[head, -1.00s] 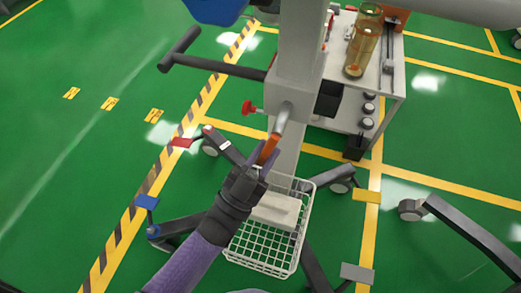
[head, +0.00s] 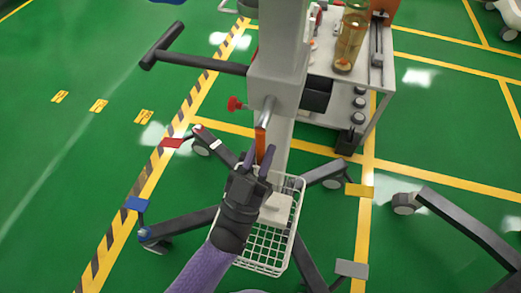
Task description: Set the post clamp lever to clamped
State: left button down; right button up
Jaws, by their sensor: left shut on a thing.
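The post clamp lever (head: 260,143) has a grey metal arm and an orange grip. It comes out of the pale clamp block (head: 277,84) on the upright post and hangs almost straight down, tilted slightly left. My left gripper (head: 259,157) comes up from below, its two dark fingers shut on the lower end of the orange grip. The fingers partly hide that end. My right gripper is not in the head view.
A red knob (head: 235,103) sticks out left of the block, below a dark push handle (head: 200,62). A white wire basket (head: 263,250) hangs below, behind my gripper. Dark wheeled legs spread over the green floor. A cart (head: 350,100) stands behind on the right.

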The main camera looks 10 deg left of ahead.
aim_at(261, 126)
pick_arm(q)
jog(key=c, duration=0.6)
grip_release()
notch_tip(261, 126, up, 3)
jog(key=shift+p, duration=1.15)
notch_tip(261, 126, up, 7)
jog(key=p, duration=0.5)
jog(key=shift+r, duration=0.15)
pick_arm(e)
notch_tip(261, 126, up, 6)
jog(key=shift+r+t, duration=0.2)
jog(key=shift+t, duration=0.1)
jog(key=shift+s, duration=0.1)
